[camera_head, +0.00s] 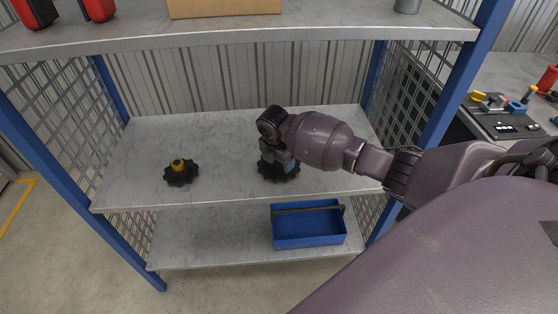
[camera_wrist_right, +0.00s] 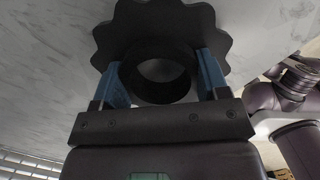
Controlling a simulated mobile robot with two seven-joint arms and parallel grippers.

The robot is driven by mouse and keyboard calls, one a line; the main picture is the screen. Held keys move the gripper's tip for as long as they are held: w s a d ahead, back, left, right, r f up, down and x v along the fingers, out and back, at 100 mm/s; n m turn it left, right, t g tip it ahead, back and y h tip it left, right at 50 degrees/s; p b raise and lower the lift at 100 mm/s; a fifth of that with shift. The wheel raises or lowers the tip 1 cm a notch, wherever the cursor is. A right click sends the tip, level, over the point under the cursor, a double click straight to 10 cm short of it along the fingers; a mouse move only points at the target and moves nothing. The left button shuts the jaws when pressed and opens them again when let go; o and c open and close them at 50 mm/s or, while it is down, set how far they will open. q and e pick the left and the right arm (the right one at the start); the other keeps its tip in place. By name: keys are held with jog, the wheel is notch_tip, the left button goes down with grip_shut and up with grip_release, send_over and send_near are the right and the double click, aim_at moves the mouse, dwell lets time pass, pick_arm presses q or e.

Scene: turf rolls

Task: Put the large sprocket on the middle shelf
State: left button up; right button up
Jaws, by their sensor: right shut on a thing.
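The large sprocket, a dark toothed wheel with a ring-shaped hub, is in my right gripper. In the head view the sprocket (camera_head: 279,174) is at the middle shelf (camera_head: 225,128), right of centre, partly hidden by my wrist. My right gripper (camera_head: 290,164) points down at it. In the right wrist view the blue fingers of my right gripper (camera_wrist_right: 165,80) are shut on the hub of the sprocket (camera_wrist_right: 150,22), with the toothed disc beyond them. The disc looks to be on or just above the shelf surface; I cannot tell which. My left gripper is not in view.
A smaller dark toothed part with a yellow hub (camera_head: 181,172) sits on the middle shelf to the left. A blue tote (camera_head: 308,228) is on the lower shelf. Blue posts (camera_head: 441,110) and mesh sides bound the shelf.

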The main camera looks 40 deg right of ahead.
jog(key=o, duration=1.2)
jog(key=shift+f, duration=0.15)
